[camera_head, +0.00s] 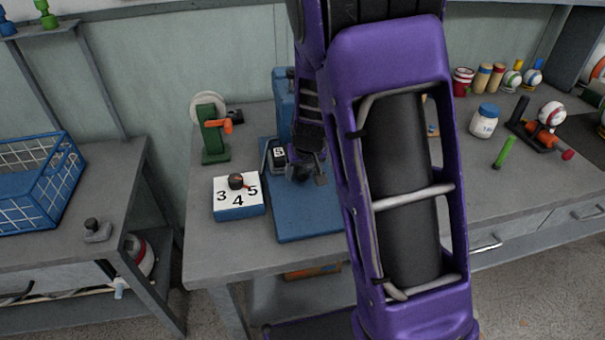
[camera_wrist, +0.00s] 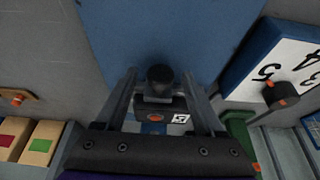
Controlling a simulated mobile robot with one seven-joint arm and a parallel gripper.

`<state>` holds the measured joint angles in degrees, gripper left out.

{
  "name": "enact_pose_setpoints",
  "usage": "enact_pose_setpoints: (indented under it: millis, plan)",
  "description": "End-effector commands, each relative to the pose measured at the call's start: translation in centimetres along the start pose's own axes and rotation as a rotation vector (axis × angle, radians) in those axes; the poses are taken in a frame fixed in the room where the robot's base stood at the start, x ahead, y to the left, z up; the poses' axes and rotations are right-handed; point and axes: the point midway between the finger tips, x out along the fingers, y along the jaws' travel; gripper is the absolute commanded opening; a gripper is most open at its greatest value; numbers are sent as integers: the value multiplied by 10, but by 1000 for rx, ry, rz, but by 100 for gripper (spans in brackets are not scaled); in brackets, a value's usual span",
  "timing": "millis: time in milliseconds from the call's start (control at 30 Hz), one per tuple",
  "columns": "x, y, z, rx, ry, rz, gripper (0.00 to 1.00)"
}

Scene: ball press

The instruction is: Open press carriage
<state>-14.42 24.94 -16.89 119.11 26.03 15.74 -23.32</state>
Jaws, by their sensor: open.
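The blue press has a flat base plate (camera_head: 297,222) and an upright column (camera_head: 284,92) on the bench. A dark block marked "5" (camera_head: 278,153), apparently its carriage, stands at the column's foot. In the wrist view this block (camera_wrist: 155,113) shows with an orange spot, and a black knob (camera_wrist: 160,76) sits just in front of it. My gripper (camera_head: 311,180) is open above the base plate, right beside the block. In the wrist view its fingers (camera_wrist: 160,80) lie on either side of the knob without visibly closing on it. My arm hides part of the press.
A blue dial box numbered 3, 4, 5 (camera_head: 238,210) stands close left of the press. A green stand with an orange handle (camera_head: 214,138) is behind it. A white jar (camera_head: 484,122) and balls are at right. A blue wire crate (camera_head: 35,185) sits on the left bench.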

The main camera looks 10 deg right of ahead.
Motion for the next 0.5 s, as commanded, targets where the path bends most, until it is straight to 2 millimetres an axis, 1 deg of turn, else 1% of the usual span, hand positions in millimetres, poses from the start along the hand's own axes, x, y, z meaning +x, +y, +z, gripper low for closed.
enact_pose_setpoints:
  millis: [200,367,500]
  plan:
    - [0,0,0,0,0,0,70]
    - [0,0,0,-1,0,0,42]
    - [0,0,0,-1,0,0,16]
